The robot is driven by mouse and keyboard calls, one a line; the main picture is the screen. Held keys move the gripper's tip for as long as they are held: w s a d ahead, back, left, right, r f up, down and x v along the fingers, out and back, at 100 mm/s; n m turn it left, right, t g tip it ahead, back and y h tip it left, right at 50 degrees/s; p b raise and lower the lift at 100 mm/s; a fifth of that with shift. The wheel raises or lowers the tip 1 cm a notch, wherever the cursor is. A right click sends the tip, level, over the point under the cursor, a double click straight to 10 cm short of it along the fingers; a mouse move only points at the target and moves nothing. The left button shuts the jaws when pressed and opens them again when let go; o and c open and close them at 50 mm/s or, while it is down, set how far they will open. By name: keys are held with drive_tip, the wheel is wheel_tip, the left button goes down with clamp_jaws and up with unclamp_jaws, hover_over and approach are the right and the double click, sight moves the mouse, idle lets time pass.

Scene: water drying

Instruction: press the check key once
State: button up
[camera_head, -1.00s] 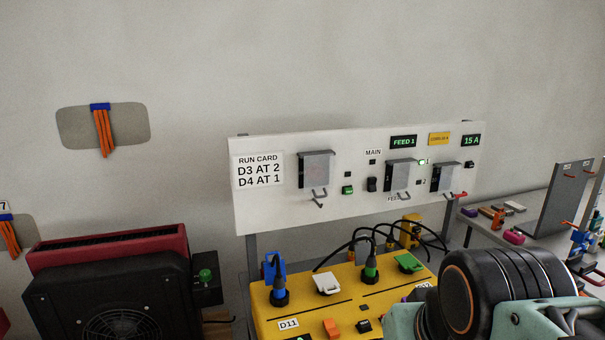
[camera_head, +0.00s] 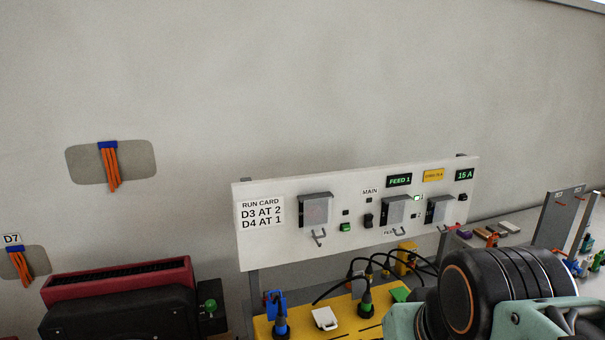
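A white panel (camera_head: 300,247) stands at centre right with labels, grey covers and small keys. A green key (camera_head: 345,227) and a dark switch (camera_head: 368,220) sit under the MAIN label. A small dark key (camera_head: 462,197) sits below the 15 A display (camera_head: 464,175). Which one is the check key, I cannot tell, as no check label is readable. My arm shows at the lower right, in front of the yellow unit. My gripper's fingertips are not in view.
A yellow unit (camera_head: 345,328) with blue and green plugs and black cables stands below the panel. A red and black fan machine (camera_head: 120,282) is at lower left. A grey bench (camera_head: 490,243) with small parts is at right.

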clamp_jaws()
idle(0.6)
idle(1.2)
